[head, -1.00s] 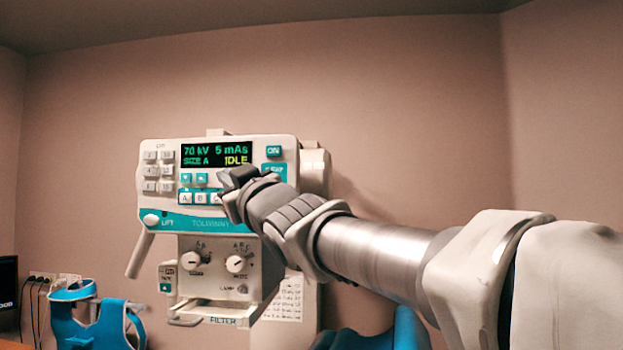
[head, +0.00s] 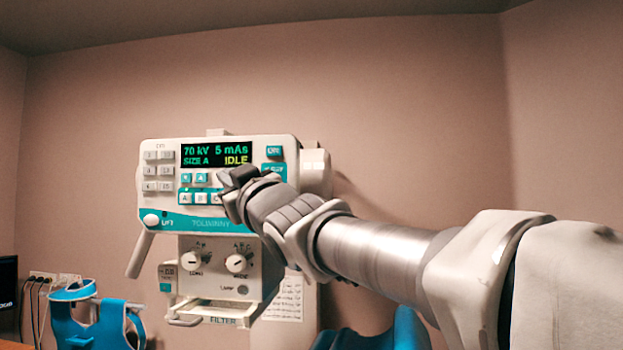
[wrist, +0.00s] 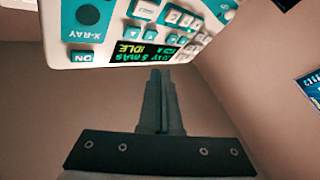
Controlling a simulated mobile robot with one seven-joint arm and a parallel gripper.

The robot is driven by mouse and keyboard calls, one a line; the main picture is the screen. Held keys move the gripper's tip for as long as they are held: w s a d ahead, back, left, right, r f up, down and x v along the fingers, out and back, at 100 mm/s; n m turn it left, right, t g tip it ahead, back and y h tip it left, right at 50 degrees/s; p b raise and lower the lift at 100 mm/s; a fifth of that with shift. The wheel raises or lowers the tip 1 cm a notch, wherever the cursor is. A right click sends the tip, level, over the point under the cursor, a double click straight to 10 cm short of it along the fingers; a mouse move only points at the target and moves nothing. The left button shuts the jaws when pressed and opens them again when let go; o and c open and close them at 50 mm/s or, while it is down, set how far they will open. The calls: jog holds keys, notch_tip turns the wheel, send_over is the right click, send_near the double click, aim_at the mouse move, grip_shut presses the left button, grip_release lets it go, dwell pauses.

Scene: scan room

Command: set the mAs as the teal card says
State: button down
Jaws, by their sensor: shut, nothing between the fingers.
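The x-ray console (head: 290,205) is on the far wall in the head view. Its display (head: 216,155) reads 70 kV, 5 mAs, SIZE A, IDLE. A block of pale keys (head: 150,171) with small numbers is left of the display; teal arrow keys (head: 193,179) are below it. My gripper (head: 230,178) is shut and empty, in front of the console's lower right keys, hiding some. The wrist view shows the shut fingers (wrist: 158,78) beside the inverted console (wrist: 90,62); contact cannot be told. I cannot make out a teal card.
Two knobs (head: 238,263) and a filter slot sit on the lower housing. A printed sheet (head: 288,300) hangs behind it, its text unreadable. Blue padded items (head: 97,325) stand below left. A screen (head: 8,285) is at the left edge. Bare wall surrounds the console.

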jog(key=shift+s, duration=0.1)
jog(key=s+b, duration=0.3)
jog(key=shift+s+a+b, duration=0.15)
jog(key=shift+s+b, duration=0.15)
jog(key=shift+b, duration=0.1)
jog(key=w+p, duration=0.6)
jog(key=w, duration=0.2)
jog(key=shift+w+d+p, duration=0.35)
jog(key=shift+w+p, duration=0.05)
